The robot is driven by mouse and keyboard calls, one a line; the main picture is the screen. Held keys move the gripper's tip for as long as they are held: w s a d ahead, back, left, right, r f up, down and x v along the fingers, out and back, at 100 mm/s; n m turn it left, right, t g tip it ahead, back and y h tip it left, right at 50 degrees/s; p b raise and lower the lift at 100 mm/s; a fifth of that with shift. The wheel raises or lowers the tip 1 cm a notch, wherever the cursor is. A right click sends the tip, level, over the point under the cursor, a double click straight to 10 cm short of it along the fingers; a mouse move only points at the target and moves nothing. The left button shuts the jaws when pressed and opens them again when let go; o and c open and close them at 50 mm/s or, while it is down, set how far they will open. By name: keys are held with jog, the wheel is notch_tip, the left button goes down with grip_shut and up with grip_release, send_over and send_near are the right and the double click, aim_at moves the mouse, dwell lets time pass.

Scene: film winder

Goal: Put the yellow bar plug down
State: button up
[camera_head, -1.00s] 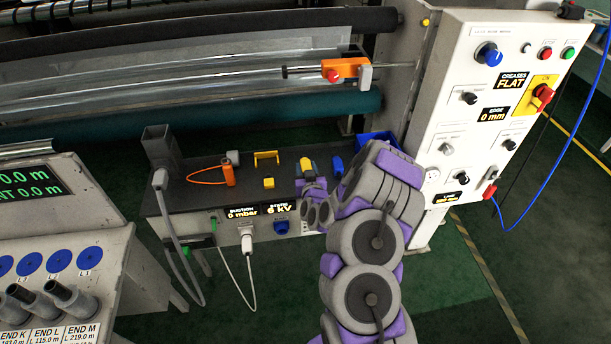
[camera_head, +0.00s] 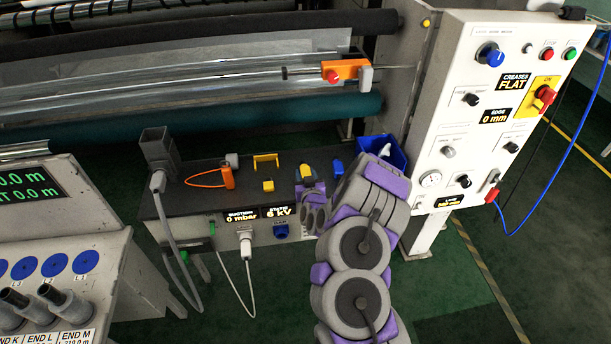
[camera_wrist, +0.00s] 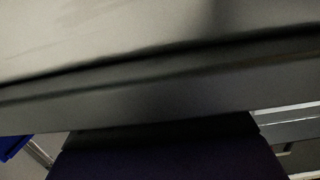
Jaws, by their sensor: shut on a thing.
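The yellow bar plug (camera_head: 306,171) shows as a small yellow piece at the tip of my gripper (camera_head: 308,181), over the right part of the dark bench top. My gripper is shut on it. My grey and purple arm hides part of the gripper and the bench's right end. I cannot tell whether the plug touches the bench top. The wrist view is mostly filled by a close grey surface, and the plug cannot be made out there.
On the bench (camera_head: 200,203) lie a yellow block (camera_head: 268,185), a yellow bracket (camera_head: 265,161), an orange handle with a loop (camera_head: 227,177) and a blue piece (camera_head: 338,167). A blue bin (camera_head: 372,147) stands at the right end. A control cabinet (camera_head: 470,120) stands right.

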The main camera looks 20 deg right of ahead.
jog(key=shift+f, duration=0.45)
jog(key=o, duration=1.2)
jog(key=shift+s+f, duration=0.1)
jog(key=shift+c, duration=0.2)
